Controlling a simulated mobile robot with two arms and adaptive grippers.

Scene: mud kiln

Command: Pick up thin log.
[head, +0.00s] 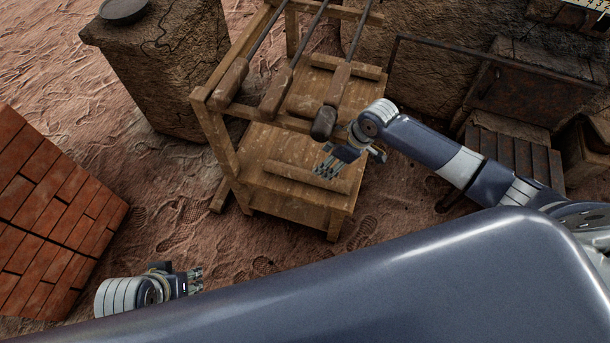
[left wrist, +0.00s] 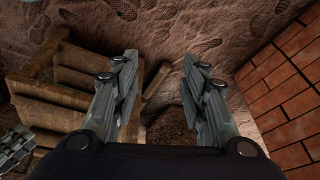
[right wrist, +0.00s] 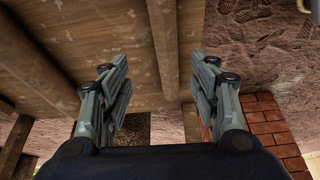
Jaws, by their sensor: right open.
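A thin log (head: 300,176) lies on the lower shelf of the wooden rack (head: 330,214), near its front edge. My right gripper (head: 333,166) is at the log's right end in the head view, and how far above it is hard to tell. In the right wrist view, a log (right wrist: 163,42) runs lengthwise between the two open, empty fingers of my right gripper (right wrist: 159,72). A second log (right wrist: 38,55) lies to its left. My left gripper (head: 194,281) is low at the front left; its fingers (left wrist: 160,65) are open and empty in the left wrist view.
Several long-handled tools (head: 277,90) lie across the rack's top bars, close to my right gripper. A brick structure (head: 50,205) stands at the left and a mud block (head: 165,75) behind. Sandy ground (head: 170,220) lies open between bricks and rack.

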